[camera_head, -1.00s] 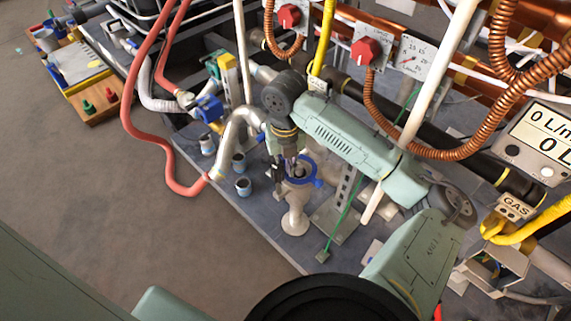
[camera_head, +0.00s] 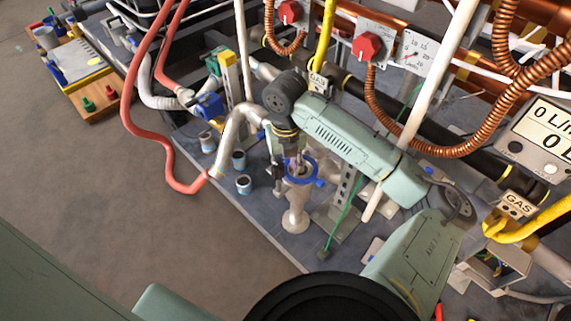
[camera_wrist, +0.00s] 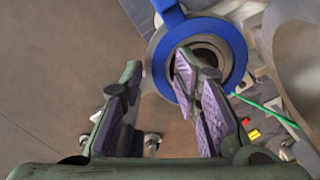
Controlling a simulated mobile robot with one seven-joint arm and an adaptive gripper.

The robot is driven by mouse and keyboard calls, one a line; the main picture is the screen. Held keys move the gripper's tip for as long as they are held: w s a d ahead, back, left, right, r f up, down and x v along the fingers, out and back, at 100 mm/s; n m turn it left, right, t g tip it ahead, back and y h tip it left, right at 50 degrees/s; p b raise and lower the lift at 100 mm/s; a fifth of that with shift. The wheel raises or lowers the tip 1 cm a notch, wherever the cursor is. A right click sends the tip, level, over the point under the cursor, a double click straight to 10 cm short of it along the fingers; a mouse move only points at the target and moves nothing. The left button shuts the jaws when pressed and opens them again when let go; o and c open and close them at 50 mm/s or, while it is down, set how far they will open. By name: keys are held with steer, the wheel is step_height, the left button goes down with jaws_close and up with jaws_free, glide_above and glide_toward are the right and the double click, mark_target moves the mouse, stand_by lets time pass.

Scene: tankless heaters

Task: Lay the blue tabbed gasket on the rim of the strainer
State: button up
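The strainer (camera_head: 295,213) is a pale metal fitting standing upright near the front edge of the dark bench. The blue tabbed gasket (camera_head: 317,181) is at its top, and in the wrist view the gasket (camera_wrist: 237,45) encircles the dark round opening. Its tab points to the top left there. It looks flat on the rim, but full contact all round cannot be told. My gripper (camera_head: 297,166) is just above the gasket in the head view. In the wrist view my gripper (camera_wrist: 158,82) has its fingers apart with nothing between them; the right finger covers part of the ring and opening.
Small grey cups (camera_head: 243,184) stand left of the strainer. A red hose (camera_head: 150,150) and a bent silver pipe (camera_head: 230,130) lie further left. A white pole (camera_head: 437,75), a slotted grey bracket (camera_head: 345,188) and a green rod (camera_head: 342,220) are close on the right. The floor in front is clear.

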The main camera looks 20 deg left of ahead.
step_height(320, 180, up, 12)
stand_by(0.7)
stand_by(0.4)
